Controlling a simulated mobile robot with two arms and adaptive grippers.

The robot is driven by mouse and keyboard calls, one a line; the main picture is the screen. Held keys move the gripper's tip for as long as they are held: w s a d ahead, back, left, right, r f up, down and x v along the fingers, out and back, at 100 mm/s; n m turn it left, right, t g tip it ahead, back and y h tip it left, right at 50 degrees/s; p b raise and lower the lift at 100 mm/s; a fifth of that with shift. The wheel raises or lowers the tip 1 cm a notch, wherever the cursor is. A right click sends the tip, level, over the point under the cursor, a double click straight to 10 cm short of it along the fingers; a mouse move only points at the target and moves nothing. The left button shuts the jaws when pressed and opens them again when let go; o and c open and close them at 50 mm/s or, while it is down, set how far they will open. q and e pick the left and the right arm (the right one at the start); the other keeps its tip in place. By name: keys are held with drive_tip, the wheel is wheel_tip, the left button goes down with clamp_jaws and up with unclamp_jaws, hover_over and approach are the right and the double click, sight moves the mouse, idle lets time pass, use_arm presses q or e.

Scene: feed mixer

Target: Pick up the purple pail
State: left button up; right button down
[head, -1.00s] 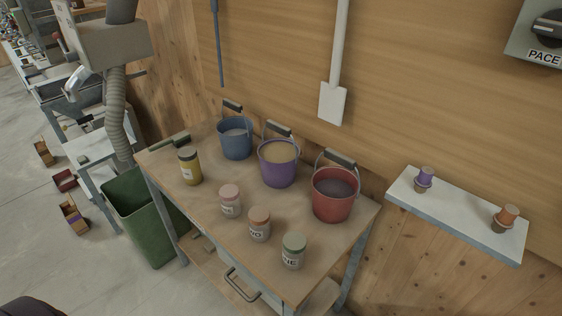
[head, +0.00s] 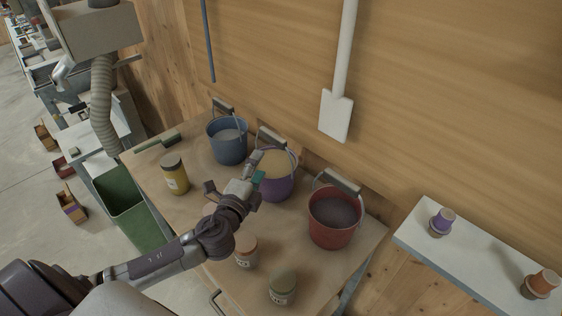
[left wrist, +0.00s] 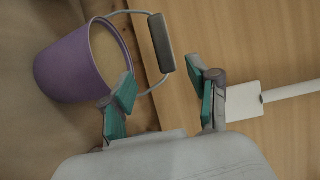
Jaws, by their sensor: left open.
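The purple pail (head: 279,187) stands upright on the wooden table between the blue and red pails, filled with a tan material. Its wire handle with a dark grip (head: 271,137) is raised at the back. My left gripper (head: 252,168) is in front of the pail and hides part of its left side. In the left wrist view the purple pail (left wrist: 72,68) is at upper left, with its grey handle grip (left wrist: 161,43) beyond the open, empty fingers (left wrist: 163,100). My right gripper is not in view.
The blue pail (head: 228,147) and red pail (head: 333,222) stand close on either side. Jars, including a yellow one (head: 174,174), stand along the front of the table (head: 200,205). A white shelf (head: 465,258) and hanging shovel (head: 336,115) are at right and behind.

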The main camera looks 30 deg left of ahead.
sight(271, 140)
use_arm(q)
drive_tip(key=w, duration=0.1)
drive_tip(key=w+r+p, duration=0.1)
drive_tip(key=w, duration=0.1)
drive_tip(key=w+p, duration=0.1)
drive_tip(key=w, duration=0.1)
drive_tip(key=shift+w+a+r, duration=0.15)
drive_tip(key=shift+a, duration=0.1)
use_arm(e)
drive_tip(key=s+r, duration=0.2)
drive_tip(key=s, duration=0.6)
use_arm(q)
drive_tip(key=w, duration=0.1)
drive_tip(key=w+p, duration=0.1)
drive_tip(key=w, duration=0.1)
drive_tip(key=shift+w+a+f, duration=0.15)
drive_tip(key=shift+a+f, duration=0.05)
drive_tip(key=shift+a, duration=0.15)
drive_tip(key=w, duration=0.3)
drive_tip(key=shift+a+f+p, duration=0.25)
drive_tip(key=shift+p, duration=0.1)
drive_tip(key=shift+w+f, duration=0.1)
drive_tip(key=c, duration=0.5)
clamp_jaws()
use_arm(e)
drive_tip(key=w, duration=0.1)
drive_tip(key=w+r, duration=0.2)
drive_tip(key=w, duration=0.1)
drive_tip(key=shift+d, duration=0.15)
